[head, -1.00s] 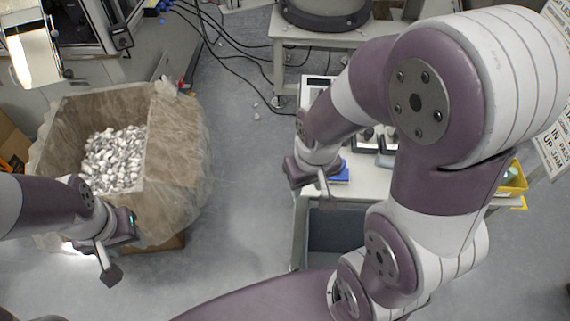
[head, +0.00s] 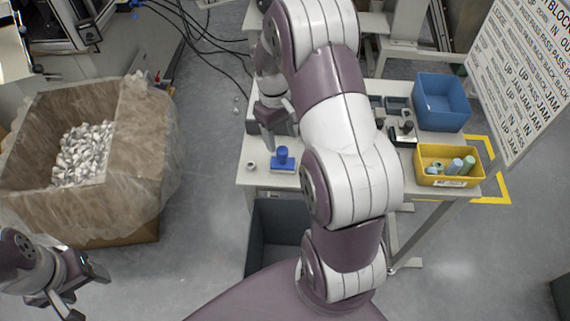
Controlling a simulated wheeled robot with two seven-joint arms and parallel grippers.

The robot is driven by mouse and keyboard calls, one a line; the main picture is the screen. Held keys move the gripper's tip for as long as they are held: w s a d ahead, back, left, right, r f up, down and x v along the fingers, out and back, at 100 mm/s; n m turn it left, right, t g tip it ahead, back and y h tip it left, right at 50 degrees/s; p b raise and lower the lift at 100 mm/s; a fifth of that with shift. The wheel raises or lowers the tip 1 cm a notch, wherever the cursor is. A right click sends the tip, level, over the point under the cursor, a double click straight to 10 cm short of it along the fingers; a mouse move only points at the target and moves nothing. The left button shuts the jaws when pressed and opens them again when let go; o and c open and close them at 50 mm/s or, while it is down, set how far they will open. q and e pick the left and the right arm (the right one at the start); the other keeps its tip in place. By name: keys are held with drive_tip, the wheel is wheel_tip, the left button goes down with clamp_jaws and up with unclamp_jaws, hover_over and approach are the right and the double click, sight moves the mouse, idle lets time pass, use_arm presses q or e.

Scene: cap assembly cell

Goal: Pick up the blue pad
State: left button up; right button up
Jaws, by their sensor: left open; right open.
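The blue pad (head: 284,165) is a small flat block with a round blue knob on top. It sits on the light worktable (head: 252,178) near its front edge. My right gripper (head: 276,133) is open, behind and slightly left of the pad in the picture, and appears apart from it. One finger shows clearly; the other is partly hidden by the arm. My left gripper (head: 88,297) is open and empty at the lower left, away from the table.
A small round white part (head: 251,166) lies left of the pad. A yellow bin (head: 449,181) with cylinders and a blue bin (head: 441,103) stand at the table's right. A grey bin (head: 272,232) sits below the front edge. A large carton (head: 130,150) stands at left.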

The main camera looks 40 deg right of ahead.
sight(282, 149)
drive_tip(key=f, duration=0.2)
drive_tip(key=s+f, duration=0.1)
drive_tip(key=f, duration=0.3)
drive_tip(key=shift+s+a, duration=0.2)
drive_tip(key=shift+s, duration=0.05)
drive_tip(key=shift+w+f, duration=0.1)
drive_tip(key=shift+f, duration=0.2)
clamp_jaws()
drive_tip(key=shift+r, duration=0.1)
drive_tip(key=shift+r, duration=0.35)
drive_tip(key=r, duration=0.3)
drive_tip(key=shift+s+r, duration=0.4)
drive_tip(key=s+r, duration=0.6)
drive_tip(key=s, duration=0.5)
drive_tip(key=shift+d+r, duration=0.2)
drive_tip(key=shift+d, duration=0.1)
